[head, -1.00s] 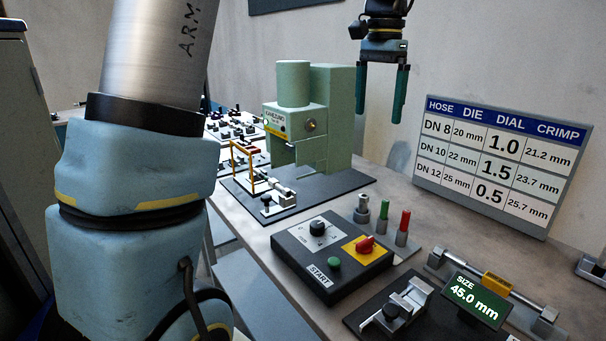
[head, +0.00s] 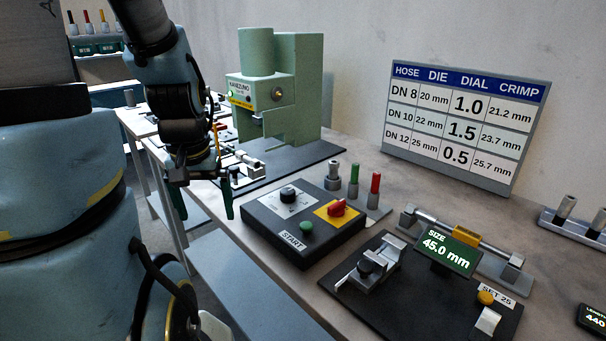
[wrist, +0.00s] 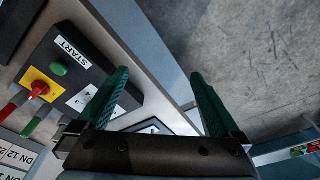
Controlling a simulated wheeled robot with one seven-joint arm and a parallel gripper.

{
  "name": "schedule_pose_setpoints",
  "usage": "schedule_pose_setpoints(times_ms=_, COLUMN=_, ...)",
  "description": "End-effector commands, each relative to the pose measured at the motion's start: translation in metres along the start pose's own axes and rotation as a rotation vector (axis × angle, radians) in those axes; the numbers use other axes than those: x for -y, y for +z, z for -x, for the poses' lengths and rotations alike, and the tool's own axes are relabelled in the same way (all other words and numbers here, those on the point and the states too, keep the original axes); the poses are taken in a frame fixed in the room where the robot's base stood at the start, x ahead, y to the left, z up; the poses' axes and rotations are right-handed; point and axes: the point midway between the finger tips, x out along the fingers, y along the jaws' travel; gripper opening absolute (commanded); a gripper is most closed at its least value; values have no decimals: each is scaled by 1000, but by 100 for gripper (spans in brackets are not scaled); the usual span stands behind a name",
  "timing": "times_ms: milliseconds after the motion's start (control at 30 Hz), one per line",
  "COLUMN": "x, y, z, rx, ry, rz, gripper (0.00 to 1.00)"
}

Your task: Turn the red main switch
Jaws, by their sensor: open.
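The red main switch (head: 337,208) is a red knob on a yellow plate, on top of a dark control box (head: 262,222). It also shows at the left of the wrist view (wrist: 39,89). A green button (head: 306,229) marked START and a black dial (head: 288,194) on a white plate share the box. My gripper (head: 205,213) is open and empty, fingers pointing down, left of the box and apart from the switch. In the wrist view its green fingers (wrist: 160,92) are spread, with the bench edge and floor between and beyond them.
A green press (head: 300,90) stands behind the box. Upright green and red pins (head: 375,186) stand close behind the switch. A vise fixture (head: 372,262) and a size display (head: 450,250) are to the right. A chart board (head: 460,120) leans at the back wall.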

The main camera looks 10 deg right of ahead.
Motion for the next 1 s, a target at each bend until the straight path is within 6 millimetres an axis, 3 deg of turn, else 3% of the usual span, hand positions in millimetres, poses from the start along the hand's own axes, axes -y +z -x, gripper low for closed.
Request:
schedule_pose_setpoints(times_ms=167, x=-61, y=-43, z=-20, rx=32, ry=-25, rz=-598, gripper=100)
schedule_pose_setpoints(times_ms=300, x=-145, y=-76, z=-22, rx=76, ry=-88, rz=-1291, gripper=100)
schedule_pose_setpoints(times_ms=500, x=-253, y=-89, z=-3, rx=150, ry=-219, rz=-2070, gripper=100)
schedule_pose_setpoints(times_ms=600, x=-286, y=-87, z=8, rx=186, ry=-273, rz=-2295, gripper=100)
schedule_pose_setpoints(times_ms=700, x=-303, y=-85, z=16, rx=208, ry=-305, rz=-2413, gripper=100)
schedule_pose_setpoints(times_ms=800, x=-307, y=-85, z=16, rx=221, ry=-314, rz=-2453, gripper=100)
schedule_pose_setpoints(times_ms=1000, x=-299, y=-90, z=-8, rx=225, ry=-311, rz=-2452, gripper=100)
